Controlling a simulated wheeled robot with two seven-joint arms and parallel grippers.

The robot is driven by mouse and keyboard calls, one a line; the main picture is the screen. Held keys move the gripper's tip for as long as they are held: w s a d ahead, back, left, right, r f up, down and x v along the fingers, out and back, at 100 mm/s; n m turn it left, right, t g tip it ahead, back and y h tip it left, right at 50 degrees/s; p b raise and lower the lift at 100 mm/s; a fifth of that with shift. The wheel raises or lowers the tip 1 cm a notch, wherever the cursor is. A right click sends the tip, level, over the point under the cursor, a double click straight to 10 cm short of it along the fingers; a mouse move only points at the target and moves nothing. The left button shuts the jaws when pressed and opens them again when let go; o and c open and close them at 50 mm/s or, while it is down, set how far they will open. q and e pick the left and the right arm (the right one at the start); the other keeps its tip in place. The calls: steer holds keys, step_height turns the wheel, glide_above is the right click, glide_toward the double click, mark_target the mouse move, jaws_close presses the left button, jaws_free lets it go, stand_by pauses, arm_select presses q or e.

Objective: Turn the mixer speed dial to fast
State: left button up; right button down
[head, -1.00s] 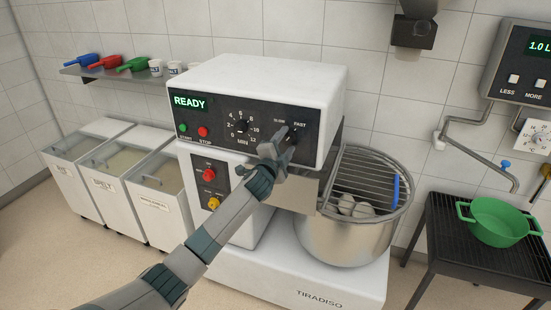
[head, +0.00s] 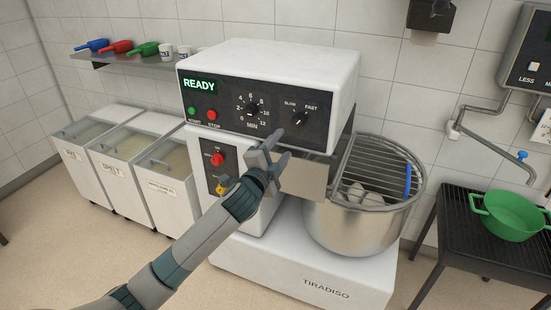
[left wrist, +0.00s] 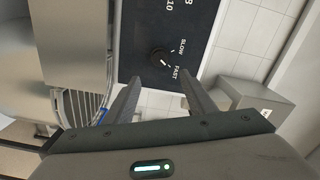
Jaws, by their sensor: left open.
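The mixer (head: 265,75) has a black front panel. Its speed dial (head: 300,119) is a small black knob below the words SLOW and FAST. In the left wrist view the dial (left wrist: 160,57) shows a white mark on the side towards FAST. My left gripper (head: 281,144) is open and empty, in front of the panel and below the dial, apart from it. In the left wrist view the dial lies ahead of the gap between the fingers. My right gripper is not in view.
A timer dial (head: 251,112), green and red buttons and a READY display share the panel. The mixer bowl (head: 350,225) with its wire guard is below right. Flour bins (head: 120,160) stand left. A green pot (head: 510,217) is at the right.

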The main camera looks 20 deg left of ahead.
arm_select(q)
steer(key=shift+s+b, duration=0.35)
steer(key=shift+s, duration=1.5)
steer(key=shift+a, duration=0.1)
